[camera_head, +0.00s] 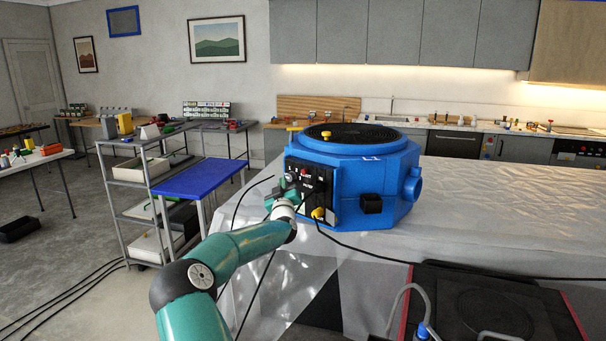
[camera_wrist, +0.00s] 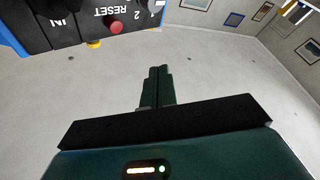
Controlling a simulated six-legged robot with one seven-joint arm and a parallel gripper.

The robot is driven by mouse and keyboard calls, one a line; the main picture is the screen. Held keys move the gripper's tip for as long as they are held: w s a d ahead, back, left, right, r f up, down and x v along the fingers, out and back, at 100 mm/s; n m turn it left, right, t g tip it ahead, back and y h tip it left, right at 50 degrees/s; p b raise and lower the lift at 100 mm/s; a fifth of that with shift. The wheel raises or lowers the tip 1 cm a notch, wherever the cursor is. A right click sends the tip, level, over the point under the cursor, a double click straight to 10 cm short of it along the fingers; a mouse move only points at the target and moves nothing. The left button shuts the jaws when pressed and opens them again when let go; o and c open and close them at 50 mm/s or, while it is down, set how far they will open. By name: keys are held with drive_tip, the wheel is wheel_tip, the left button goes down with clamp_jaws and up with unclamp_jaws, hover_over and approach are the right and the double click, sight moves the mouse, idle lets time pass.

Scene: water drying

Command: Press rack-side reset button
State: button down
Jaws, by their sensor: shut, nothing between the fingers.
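A blue drum-like machine (camera_head: 395,175) with a dark round top stands on the covered table, its black control panel (camera_head: 325,207) facing my arm. In the wrist view the panel (camera_wrist: 67,34) appears upside down at the top left, with a red button (camera_wrist: 115,27) beside the word RESET. My gripper (camera_wrist: 158,70) is shut and empty, its fingers together and apart from the button, which lies up and to the left of the tips in that view. In the head view my gripper (camera_head: 281,190) is by the panel's left side, small and partly hidden by my wrist.
A grey shelf rack (camera_head: 128,170) and a blue-topped table (camera_head: 200,178) stand left of the machine. Black cables hang from the panel and run over the table. A black hob-like unit (camera_head: 490,305) is at the front right. The covered table (camera_head: 500,200) is clear right of the machine.

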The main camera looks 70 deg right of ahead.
drive_tip(key=s+d, duration=0.2)
drive_tip(key=d, duration=0.5)
drive_tip(key=shift+s+d, duration=0.1)
drive_tip(key=shift+d, duration=0.1)
idle(1.9)
drive_tip(key=shift+d, duration=0.3)
drive_tip(key=shift+s+d, duration=0.2)
drive_tip(key=shift+d, duration=0.3)
idle(0.8)
drive_tip(key=shift+a, duration=0.1)
drive_tip(key=shift+w+a, duration=0.2)
drive_tip(key=shift+a, duration=0.6)
drive_tip(key=shift+w+a, duration=0.25)
drive_tip(key=shift+a, duration=0.55)
drive_tip(key=shift+w+a, duration=0.2)
drive_tip(key=shift+a, duration=0.6)
drive_tip(key=shift+w+a, duration=0.25)
drive_tip(key=shift+a, duration=0.55)
